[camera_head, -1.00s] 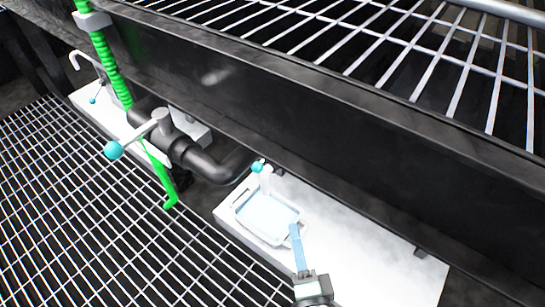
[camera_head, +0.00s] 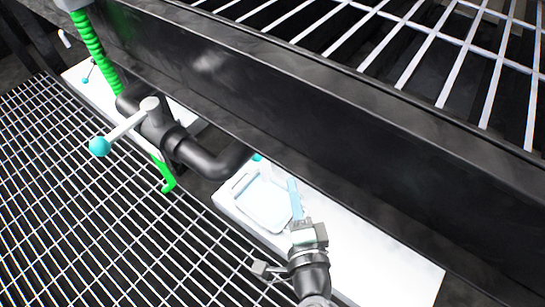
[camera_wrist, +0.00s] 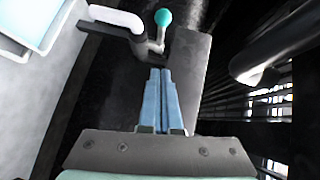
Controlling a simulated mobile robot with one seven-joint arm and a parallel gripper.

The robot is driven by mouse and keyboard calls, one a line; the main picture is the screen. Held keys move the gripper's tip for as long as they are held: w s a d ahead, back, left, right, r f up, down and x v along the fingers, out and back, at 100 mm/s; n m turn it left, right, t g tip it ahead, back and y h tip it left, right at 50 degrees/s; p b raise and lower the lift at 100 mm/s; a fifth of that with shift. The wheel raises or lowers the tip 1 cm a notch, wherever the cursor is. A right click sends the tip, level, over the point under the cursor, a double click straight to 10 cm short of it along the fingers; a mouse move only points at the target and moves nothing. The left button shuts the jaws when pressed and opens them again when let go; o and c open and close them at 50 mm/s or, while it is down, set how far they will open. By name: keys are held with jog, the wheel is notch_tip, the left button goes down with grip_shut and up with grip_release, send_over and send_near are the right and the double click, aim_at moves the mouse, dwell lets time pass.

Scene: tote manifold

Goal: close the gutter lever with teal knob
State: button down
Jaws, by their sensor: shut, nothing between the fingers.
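A lever with a large teal knob (camera_head: 99,146) sticks out to the left from a valve on a black pipe (camera_head: 205,160). A second, small teal knob (camera_head: 257,157) shows at the dark beam's edge behind the tray. In the wrist view a teal knob (camera_wrist: 163,17) stands on a small tap with a white spout, ahead of my fingertips. I cannot tell for certain which knob belongs to the gutter lever. My gripper (camera_head: 293,182) is shut and empty, over the tray's right edge. Its blue fingers also show in the wrist view (camera_wrist: 161,71), apart from the knob.
A white tray (camera_head: 238,184) with a pale blue inside lies on a white bench (camera_head: 372,262). A long dark beam (camera_head: 330,110) runs above and behind it. A green coiled hose (camera_head: 95,45) hangs at the left. Wire grating (camera_head: 90,220) fills the lower left.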

jog(key=b, duration=0.1)
send_near(270, 145)
jog(key=w+d, duration=0.3)
jog(key=shift+w+a+f, duration=0.25)
jog(key=shift+w+a, duration=0.4)
jog(key=shift+a, duration=0.3)
jog(key=shift+w+a+f, duration=0.2)
jog(key=shift+w+a, duration=0.45)
jog(key=shift+a, duration=0.25)
